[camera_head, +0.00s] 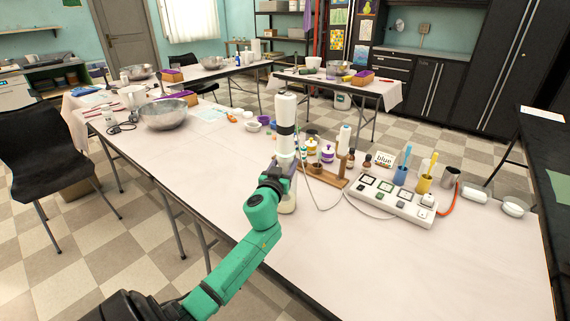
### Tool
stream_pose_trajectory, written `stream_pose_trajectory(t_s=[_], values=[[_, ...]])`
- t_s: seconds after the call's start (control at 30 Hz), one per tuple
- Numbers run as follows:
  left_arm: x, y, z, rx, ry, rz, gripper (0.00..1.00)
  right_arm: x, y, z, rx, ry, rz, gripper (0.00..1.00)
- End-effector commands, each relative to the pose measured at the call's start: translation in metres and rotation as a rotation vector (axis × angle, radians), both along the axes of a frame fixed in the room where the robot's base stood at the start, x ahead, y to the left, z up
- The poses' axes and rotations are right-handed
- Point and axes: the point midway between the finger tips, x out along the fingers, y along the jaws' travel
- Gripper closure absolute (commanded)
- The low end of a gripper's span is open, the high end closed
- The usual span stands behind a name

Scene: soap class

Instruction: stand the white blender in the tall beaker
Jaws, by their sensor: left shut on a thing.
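The white blender (286,108), a tall white body with a black band, stands upright near the middle of the table. My left gripper (276,178) is shut on it at its lower part. A pale, rounded piece (287,204) shows just below the gripper, at the table top. I cannot tell whether it is the blender's foot or the tall beaker, because the gripper hides the join. A thin cord runs from near the blender across the table. My right gripper is not in view.
A white power strip (391,203) lies to the right, with a wooden stand (325,177), small bottles and cups holding blue and yellow handles around it. A large metal bowl (164,115) is at the left. The front right tabletop is clear.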

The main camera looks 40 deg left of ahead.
Motion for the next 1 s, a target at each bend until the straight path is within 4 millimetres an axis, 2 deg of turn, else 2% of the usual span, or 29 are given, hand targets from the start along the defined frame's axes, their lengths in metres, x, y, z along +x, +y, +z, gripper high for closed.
stream_pose_trajectory(t_s=[1.0], values=[[0.0002,0.0,-0.004,0.002,-0.005,-0.001,1.0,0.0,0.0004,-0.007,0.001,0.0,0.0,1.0]])
